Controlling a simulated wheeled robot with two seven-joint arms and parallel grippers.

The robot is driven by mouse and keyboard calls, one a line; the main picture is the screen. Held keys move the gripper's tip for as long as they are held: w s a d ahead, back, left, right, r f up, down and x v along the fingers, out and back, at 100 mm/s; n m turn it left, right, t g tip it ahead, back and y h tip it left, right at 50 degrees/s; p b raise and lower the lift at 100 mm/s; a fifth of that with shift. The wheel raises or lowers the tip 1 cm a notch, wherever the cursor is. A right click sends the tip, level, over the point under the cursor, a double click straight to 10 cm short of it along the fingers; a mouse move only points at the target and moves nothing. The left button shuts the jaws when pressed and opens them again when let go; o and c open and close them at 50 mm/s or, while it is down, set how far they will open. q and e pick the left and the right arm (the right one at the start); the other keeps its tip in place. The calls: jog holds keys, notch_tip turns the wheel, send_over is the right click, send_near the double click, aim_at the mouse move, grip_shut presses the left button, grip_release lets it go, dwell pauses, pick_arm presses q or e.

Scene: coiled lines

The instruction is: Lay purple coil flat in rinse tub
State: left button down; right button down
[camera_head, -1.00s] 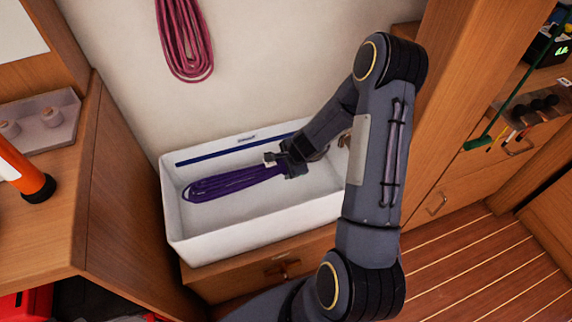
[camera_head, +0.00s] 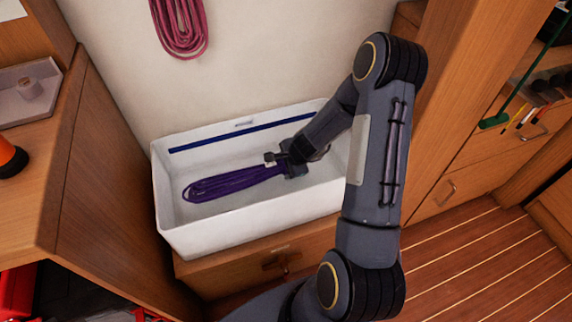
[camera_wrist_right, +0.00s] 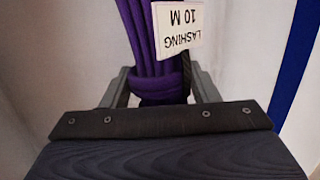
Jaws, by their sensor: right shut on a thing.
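The purple coil (camera_head: 230,184) is inside the white rinse tub (camera_head: 185,240) in the head view, stretched out to the left of my right gripper (camera_head: 284,164). My right gripper is shut on the coil's right end, inside the tub. In the right wrist view the purple strands (camera_wrist_right: 150,40) run up between the fingers, with a white tag (camera_wrist_right: 178,27) reading "LASHING 10 M". The coil looks low in the tub; I cannot tell whether all of it touches the floor. My left gripper is not in view.
A dark red coil (camera_head: 180,25) hangs on the wall behind the tub. A wooden cabinet (camera_head: 110,170) stands close on the left, with a grey tray (camera_head: 25,95) on top. Wooden drawers and shelves (camera_head: 470,150) stand on the right. Open floor lies at lower right.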

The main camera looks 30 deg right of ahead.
jog(key=shift+r, duration=0.1)
jog(key=shift+c, duration=2.2)
grip_release()
jog(key=p+v, duration=0.3)
jog(key=v, duration=0.4)
jog(key=shift+s+r, duration=0.2)
jog(key=shift+r, duration=0.15)
